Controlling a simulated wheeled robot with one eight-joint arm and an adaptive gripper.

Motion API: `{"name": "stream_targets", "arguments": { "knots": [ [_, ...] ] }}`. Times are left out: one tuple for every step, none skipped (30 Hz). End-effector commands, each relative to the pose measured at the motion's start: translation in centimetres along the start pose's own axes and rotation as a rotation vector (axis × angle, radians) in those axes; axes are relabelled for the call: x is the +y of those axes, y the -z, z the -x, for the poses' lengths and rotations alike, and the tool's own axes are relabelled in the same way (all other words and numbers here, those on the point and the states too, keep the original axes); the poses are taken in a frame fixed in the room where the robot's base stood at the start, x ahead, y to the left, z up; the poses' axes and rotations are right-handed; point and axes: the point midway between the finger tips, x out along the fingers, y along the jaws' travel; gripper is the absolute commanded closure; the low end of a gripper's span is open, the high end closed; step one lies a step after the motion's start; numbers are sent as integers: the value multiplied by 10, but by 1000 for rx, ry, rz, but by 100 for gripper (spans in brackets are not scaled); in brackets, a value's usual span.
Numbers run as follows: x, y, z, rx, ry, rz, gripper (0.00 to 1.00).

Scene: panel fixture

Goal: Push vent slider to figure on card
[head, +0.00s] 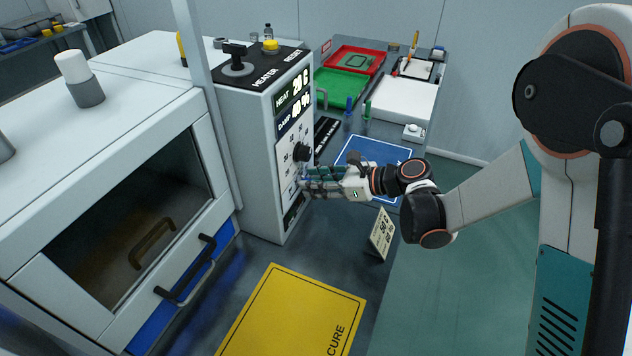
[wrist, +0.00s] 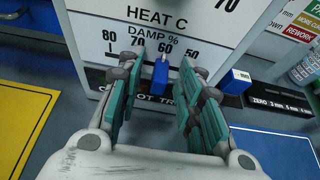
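The vent slider's blue tab (wrist: 160,75) stands out from the white panel under the DAMP % scale, between the 70 and 60 marks and nearer 60. My gripper (wrist: 161,64) is open, with one teal-padded finger on each side of the tab; a gap shows on both sides. In the head view my gripper (head: 312,184) is at the lower front of the heater box (head: 255,165) and hides the slider. The cream card (head: 382,234) stands tilted on the bench to the right of the box; its figures are too small to read surely.
A black knob (head: 302,152) sits above my gripper on the panel. A yellow mat (head: 290,315) lies in front, and a blue mat (head: 385,152) lies behind my wrist. A blue-and-white item (wrist: 236,82) stands right of my right finger. Red and green trays (head: 340,90) are farther back.

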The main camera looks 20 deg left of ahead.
Motion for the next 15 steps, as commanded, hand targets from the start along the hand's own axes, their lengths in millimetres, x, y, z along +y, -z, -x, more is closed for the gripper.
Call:
{"name": "stream_targets", "arguments": {
  "knots": [
    [0,0,0,0,0,0,67],
    [0,0,0,0,0,0,67],
    [0,0,0,0,0,0,67],
    [0,0,0,0,0,0,67],
    [0,0,0,0,0,0,67],
    [0,0,1,0,0,0,67],
    [0,0,2,0,1,0,67],
    [0,0,3,0,1,0,67],
    [0,0,6,0,1,-1,67],
    [0,0,10,0,2,-1,67],
    [-1,0,14,0,2,-1,67],
    [-1,0,20,0,3,-1,67],
    [-1,0,25,0,3,-1,67],
    [-1,0,30,0,4,-1,67],
    [-1,0,39,0,4,-1,67]
  ]
}}
